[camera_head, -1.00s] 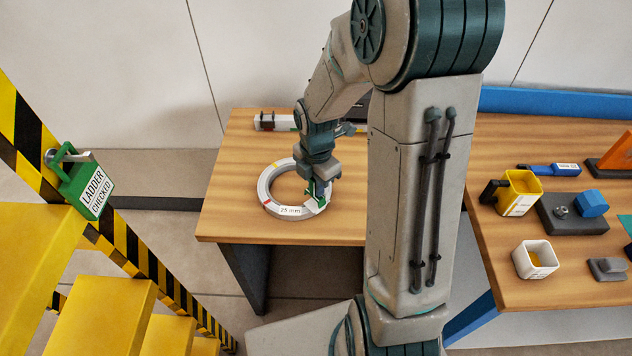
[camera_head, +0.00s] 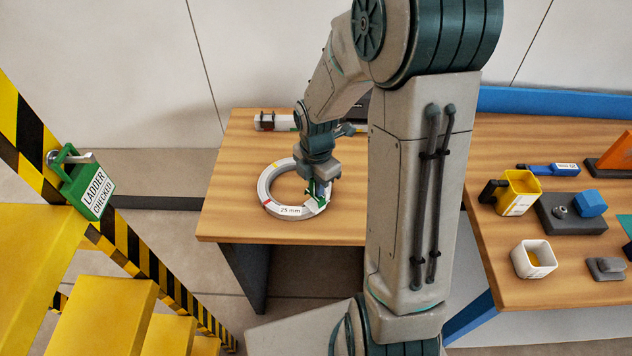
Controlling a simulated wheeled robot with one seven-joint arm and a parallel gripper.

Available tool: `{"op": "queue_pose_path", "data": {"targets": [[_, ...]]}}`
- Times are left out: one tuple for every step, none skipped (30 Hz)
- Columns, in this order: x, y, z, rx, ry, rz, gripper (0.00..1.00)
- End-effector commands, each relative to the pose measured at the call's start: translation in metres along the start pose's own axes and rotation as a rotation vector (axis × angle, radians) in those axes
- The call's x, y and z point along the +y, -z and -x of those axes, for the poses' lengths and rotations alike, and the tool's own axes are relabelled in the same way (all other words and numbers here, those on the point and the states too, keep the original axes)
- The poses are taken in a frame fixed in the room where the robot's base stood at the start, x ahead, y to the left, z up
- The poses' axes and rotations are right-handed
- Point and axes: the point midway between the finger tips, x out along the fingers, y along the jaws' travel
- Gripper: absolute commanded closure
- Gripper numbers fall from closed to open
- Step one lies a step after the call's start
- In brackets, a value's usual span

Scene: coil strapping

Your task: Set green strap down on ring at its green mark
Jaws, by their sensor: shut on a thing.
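The ring (camera_head: 268,197) is a pale grey coil lying flat on the wooden table, with a "25 mm" label on its front, a red mark at its left and a yellow mark at its upper left. My gripper (camera_head: 320,192) points down over the ring's right side, shut on the green strap (camera_head: 322,197). Only a small part of the strap shows, at the ring's right front. I cannot tell whether the strap touches the ring. The green mark cannot be told apart from the strap here.
A white and dark block (camera_head: 268,121) lies at the table's back. My arm hides the table's right part. A second table at right holds a yellow mug (camera_head: 517,192), a white cup (camera_head: 534,259) and a grey block (camera_head: 570,214). A yellow ladder (camera_head: 100,310) stands at left.

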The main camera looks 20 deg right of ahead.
Motion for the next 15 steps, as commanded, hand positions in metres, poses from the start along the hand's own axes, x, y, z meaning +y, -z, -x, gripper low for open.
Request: {"op": "queue_pose_path", "data": {"targets": [[0.0000,0.0000,-0.0001,0.000,0.000,0.000,1.00],[0.0000,0.0000,-0.0001,0.000,0.000,0.000,1.00],[0.0001,0.0001,-0.0001,0.000,0.000,0.000,1.00],[0.0001,0.0001,-0.0001,0.000,0.000,0.000,1.00],[0.0001,0.0001,-0.0002,0.000,0.000,0.000,1.00],[0.0001,0.0002,-0.0004,0.000,0.000,0.000,1.00],[0.0001,0.0002,-0.0008,0.000,0.000,0.000,1.00],[0.0001,0.0002,-0.0013,0.000,0.000,0.000,1.00],[0.0001,0.0002,-0.0021,0.000,0.000,0.000,1.00],[0.0001,0.0002,-0.0029,0.000,0.000,0.000,1.00],[0.0001,0.0002,-0.0038,0.000,0.000,0.000,1.00],[0.0001,0.0002,-0.0050,0.000,0.000,0.000,1.00],[0.0000,0.0002,-0.0060,0.000,0.000,0.000,1.00],[0.0000,0.0002,-0.0070,0.000,0.000,0.000,1.00],[0.0000,0.0002,-0.0083,0.000,0.000,0.000,1.00]]}}
